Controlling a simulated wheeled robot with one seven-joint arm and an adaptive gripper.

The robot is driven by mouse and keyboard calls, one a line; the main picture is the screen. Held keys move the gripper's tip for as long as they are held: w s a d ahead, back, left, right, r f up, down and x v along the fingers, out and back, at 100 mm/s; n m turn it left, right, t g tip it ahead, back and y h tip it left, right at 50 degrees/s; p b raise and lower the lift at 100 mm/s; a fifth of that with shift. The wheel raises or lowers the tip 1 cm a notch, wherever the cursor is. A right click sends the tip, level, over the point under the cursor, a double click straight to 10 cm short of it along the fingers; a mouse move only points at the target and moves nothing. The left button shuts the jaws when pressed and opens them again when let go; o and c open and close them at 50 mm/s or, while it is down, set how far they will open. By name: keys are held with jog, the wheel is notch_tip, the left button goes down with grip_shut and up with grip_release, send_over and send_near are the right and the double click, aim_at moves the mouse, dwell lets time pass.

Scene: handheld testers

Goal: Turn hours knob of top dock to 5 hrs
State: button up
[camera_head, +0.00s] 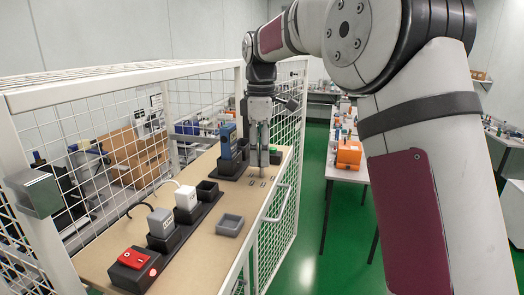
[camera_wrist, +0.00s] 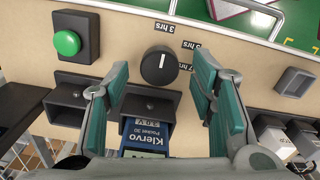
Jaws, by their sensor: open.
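The black round hours knob (camera_wrist: 160,66) shows in the wrist view, with a white pointer line running up from its middle, roughly towards the "3 hrs" label (camera_wrist: 165,27). A label that looks like "5 hrs" (camera_wrist: 190,45) and a "7 hrs" label (camera_wrist: 186,69) lie to its right. My gripper (camera_wrist: 160,76) is open and empty, its fingers to either side of the knob in this view; contact cannot be told. The blue Klervo tester (camera_wrist: 147,138) sits in the dock just below. In the head view my gripper (camera_head: 259,166) points down over the board's far end; the knob is hidden there.
A green button (camera_wrist: 67,43) is left of the knob, and a grey tray (camera_wrist: 294,82) is right. In the head view, a red device (camera_head: 134,258) and other docked testers (camera_head: 186,197) line the board (camera_head: 205,245). White mesh walls (camera_head: 280,215) flank it.

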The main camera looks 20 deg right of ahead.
jog(key=shift+f, duration=0.35)
jog(key=c, duration=1.1)
jog(key=shift+c, duration=0.2)
jog(key=shift+m, duration=0.4)
jog(key=m, duration=0.5)
jog(key=shift+b, duration=0.3)
jog(key=m, duration=0.6)
jog(key=shift+w, duration=0.1)
